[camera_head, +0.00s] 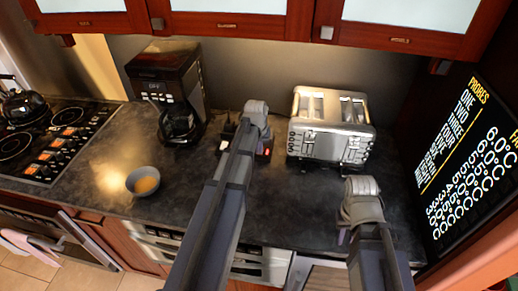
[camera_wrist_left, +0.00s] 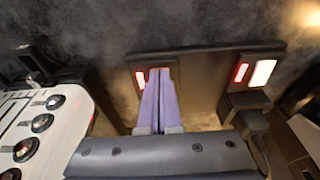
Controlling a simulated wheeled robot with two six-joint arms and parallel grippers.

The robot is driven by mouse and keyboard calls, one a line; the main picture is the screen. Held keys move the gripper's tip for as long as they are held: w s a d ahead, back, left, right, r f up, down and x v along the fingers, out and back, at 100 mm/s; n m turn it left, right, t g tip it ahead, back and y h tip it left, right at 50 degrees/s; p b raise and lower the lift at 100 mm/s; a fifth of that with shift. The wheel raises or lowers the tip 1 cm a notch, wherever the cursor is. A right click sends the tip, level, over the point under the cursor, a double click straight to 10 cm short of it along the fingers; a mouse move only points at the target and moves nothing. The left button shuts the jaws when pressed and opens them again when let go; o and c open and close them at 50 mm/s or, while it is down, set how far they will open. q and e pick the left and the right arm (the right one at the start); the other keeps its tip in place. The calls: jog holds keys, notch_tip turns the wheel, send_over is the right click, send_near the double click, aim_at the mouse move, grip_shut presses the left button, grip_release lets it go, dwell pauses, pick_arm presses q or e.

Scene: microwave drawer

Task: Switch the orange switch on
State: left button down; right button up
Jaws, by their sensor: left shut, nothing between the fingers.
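A dark power strip (camera_wrist_left: 205,62) with red-and-white rocker switches lies on the counter between coffee maker and toaster. In the left wrist view one lit switch (camera_wrist_left: 140,80) is at its left and another (camera_wrist_left: 255,73) at its right. Both look red and white; I cannot tell which is the orange one. My left gripper (camera_wrist_left: 160,72) is shut and empty, its purple fingertips over the strip just right of the left switch, partly covering it. I cannot tell whether they touch. In the head view my left arm hides much of the strip; a red switch (camera_head: 267,152) shows beside it. My right gripper (camera_head: 343,237) is low over the counter's front, its fingers mostly hidden.
The toaster (camera_head: 330,125) stands close right of the strip, and the coffee maker (camera_head: 165,85) stands to its left. A bowl (camera_head: 143,181) and a stove (camera_head: 50,140) are further left. Cabinets (camera_head: 240,22) hang above. The front counter is mostly clear.

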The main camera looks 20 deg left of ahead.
pick_arm(q)
jog(key=shift+w, duration=0.15)
jog(key=shift+w+a+r+p, duration=0.2)
jog(key=shift+w+r+p, duration=0.2)
jog(key=shift+w, duration=0.2)
pick_arm(e)
jog(key=shift+r, duration=0.4)
